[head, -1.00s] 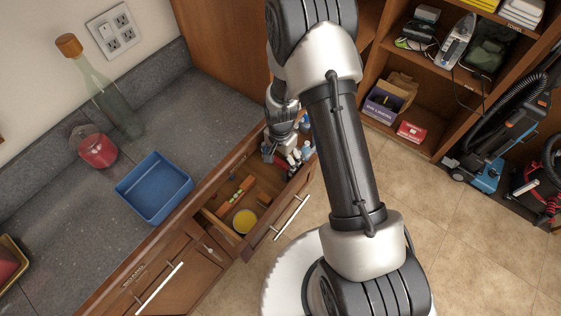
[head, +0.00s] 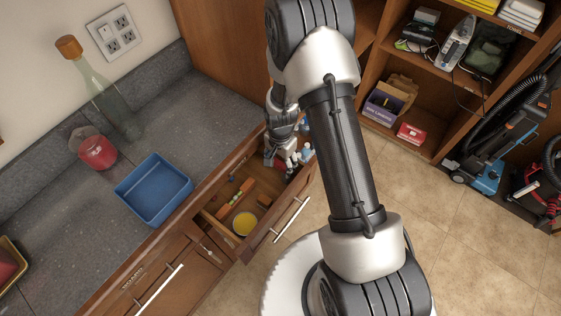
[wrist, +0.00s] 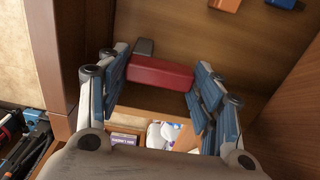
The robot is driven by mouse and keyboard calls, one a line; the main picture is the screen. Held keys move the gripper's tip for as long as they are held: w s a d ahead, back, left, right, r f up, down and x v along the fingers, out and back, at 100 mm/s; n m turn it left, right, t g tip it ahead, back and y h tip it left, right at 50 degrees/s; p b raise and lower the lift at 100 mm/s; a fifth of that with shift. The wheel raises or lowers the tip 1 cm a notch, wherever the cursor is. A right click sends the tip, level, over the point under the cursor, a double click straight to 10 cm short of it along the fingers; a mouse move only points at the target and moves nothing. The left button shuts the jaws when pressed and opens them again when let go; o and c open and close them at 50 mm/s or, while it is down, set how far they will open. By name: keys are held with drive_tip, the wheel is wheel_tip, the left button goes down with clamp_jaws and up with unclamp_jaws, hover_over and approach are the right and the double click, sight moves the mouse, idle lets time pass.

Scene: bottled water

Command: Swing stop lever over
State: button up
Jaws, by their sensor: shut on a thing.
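A red bar with a dark grey block at its left end, which looks like the stop lever (wrist: 158,72), lies between the two fingers of my gripper (wrist: 160,90) in the wrist view. The fingers are shut on it, with their pads against its two ends. In the head view my gripper (head: 284,160) reaches down into the far end of the open wooden drawer (head: 262,237). There the arm and fingers hide most of the lever.
The drawer also holds a yellow round thing (head: 244,222), an orange bar (head: 236,199) and small bottles near my gripper (wrist: 160,134). Shelves stand at right.

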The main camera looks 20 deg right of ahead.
drive_tip(key=shift+c, duration=0.6)
drive_tip(key=shift+s+a+n, duration=0.15)
drive_tip(key=shift+s+n, duration=0.05)
drive_tip(key=shift+n, duration=0.95)
drive_tip(key=shift+s+a+n, duration=0.15)
drive_tip(key=shift+n, duration=1)
drive_tip(key=o, duration=1.1)
drive_tip(key=shift+c, duration=0.2)
